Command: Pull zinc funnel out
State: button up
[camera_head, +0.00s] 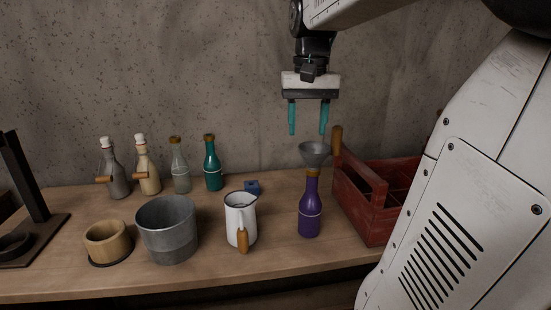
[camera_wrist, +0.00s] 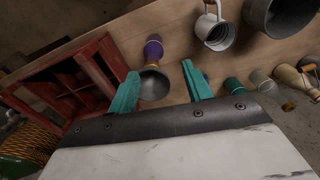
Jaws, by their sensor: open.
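The zinc funnel (camera_head: 314,154) is grey and sits in the neck of the purple bottle (camera_head: 310,208), which stands upright on the table. In the wrist view the funnel (camera_wrist: 154,84) shows its wide mouth, with part of the purple bottle (camera_wrist: 153,47) beyond it. My gripper (camera_head: 308,130) has two teal fingers. It is open and empty, above the funnel and apart from it in the head view. In the wrist view the funnel appears between the fingers of my gripper (camera_wrist: 160,82), nearer the left one. The funnel's spout is hidden.
A red wooden crate (camera_head: 366,213) with a handle stands close right of the purple bottle. A white enamel jug (camera_head: 236,219) and a grey bucket (camera_head: 167,246) stand to the left. Several bottles, including a teal one (camera_head: 212,168), line the back. Bare table lies between jug and purple bottle.

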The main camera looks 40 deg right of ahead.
aim_at(338, 127)
jog(key=d+m, duration=0.1)
jog(key=d, duration=0.2)
jog(key=d+r+m, duration=0.1)
jog(key=d, duration=0.3)
jog(key=d+r+m, duration=0.1)
jog(key=d, duration=0.3)
jog(key=shift+w+d, duration=0.2)
jog(key=shift+w, duration=0.05)
jog(key=f, duration=0.7)
jog(key=shift+s+a+f, duration=0.1)
jog(key=shift+s+f, duration=0.1)
jog(key=shift+s, duration=0.2)
grip_shut()
